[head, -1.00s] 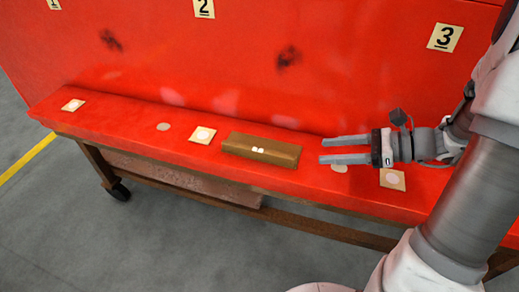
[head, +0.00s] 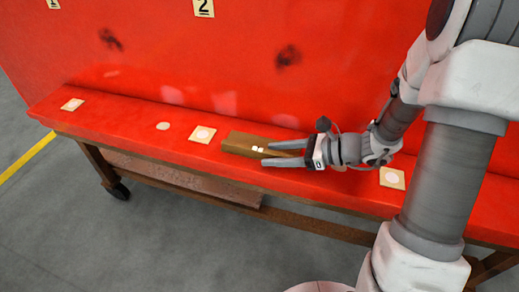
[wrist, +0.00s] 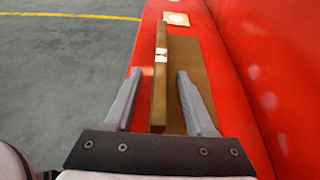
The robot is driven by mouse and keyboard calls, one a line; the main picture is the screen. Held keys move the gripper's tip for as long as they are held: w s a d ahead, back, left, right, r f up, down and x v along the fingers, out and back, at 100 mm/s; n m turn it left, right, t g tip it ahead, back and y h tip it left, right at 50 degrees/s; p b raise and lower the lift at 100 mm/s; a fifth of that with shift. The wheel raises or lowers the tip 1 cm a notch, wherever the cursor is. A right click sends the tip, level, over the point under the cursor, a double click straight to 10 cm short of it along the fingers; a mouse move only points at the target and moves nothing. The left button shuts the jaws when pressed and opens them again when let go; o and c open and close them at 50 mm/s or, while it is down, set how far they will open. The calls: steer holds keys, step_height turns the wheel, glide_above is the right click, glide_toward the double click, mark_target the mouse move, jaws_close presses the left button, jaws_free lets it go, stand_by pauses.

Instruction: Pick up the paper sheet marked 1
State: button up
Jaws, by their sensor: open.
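The paper sheet marked 1 (head: 53,4) is on the upright red panel, at the top left of the head view and partly cut off by the frame edge. My gripper (head: 265,155) is open and empty, far to the right of and below that sheet. Its fingers point left at the right part of a brown block on the red ledge. In the wrist view the open fingers (wrist: 160,72) show on either side of the block's edge; I cannot tell whether they touch it. No sheet marked 1 shows in the wrist view.
The brown block (head: 237,142) lies on the red ledge (head: 110,118). Small tan squares with pale discs lie at the left (head: 72,105), middle (head: 202,134) and right (head: 393,178). A sheet marked 2 (head: 204,8) is on the panel. The ledge's left part is mostly clear.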

jaws_close()
steer(key=shift+r, duration=0.1)
stand_by(0.5)
